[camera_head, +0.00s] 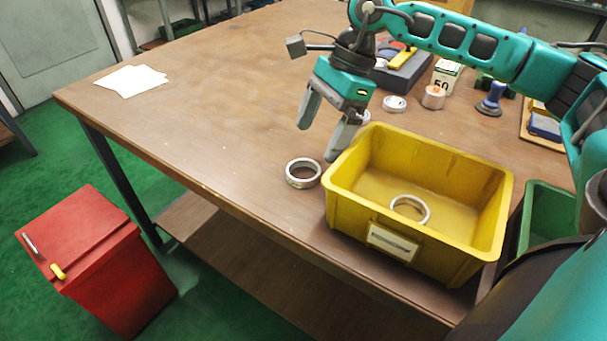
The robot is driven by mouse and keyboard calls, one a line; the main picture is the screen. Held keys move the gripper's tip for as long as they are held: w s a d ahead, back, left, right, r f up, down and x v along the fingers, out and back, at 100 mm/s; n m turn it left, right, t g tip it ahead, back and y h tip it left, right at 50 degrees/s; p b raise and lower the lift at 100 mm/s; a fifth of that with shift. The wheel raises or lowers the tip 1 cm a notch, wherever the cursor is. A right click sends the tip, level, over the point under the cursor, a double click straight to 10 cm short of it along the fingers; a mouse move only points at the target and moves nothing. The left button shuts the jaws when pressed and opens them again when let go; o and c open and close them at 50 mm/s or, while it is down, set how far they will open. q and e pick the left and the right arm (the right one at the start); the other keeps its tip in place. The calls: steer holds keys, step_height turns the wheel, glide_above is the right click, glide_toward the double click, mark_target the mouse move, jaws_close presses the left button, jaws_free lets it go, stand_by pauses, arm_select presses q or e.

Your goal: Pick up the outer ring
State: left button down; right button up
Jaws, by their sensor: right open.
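A silver ring (303,173) lies flat on the brown table, just left of the yellow bin. A second silver ring (410,208) is inside the yellow bin (345,205), near its front wall. I cannot tell from their looks which of them is the outer ring. My right gripper (318,146) is open and empty, pointing down, above and slightly behind the ring on the table. Its fingers are spread apart. My left gripper is not in view.
More rings (394,104) and a copper-coloured cylinder (433,97) stand behind the bin, with a blue-handled tool (491,99). A green bin (548,215) is at the right. White paper (131,80) lies far left.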

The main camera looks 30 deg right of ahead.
mark_target(304, 169)
steer(key=b+x, duration=0.1)
steer(key=x, duration=0.5)
steer(key=shift+a+f, duration=0.15)
steer(key=shift+f, duration=0.1)
steer(key=c, duration=1.2)
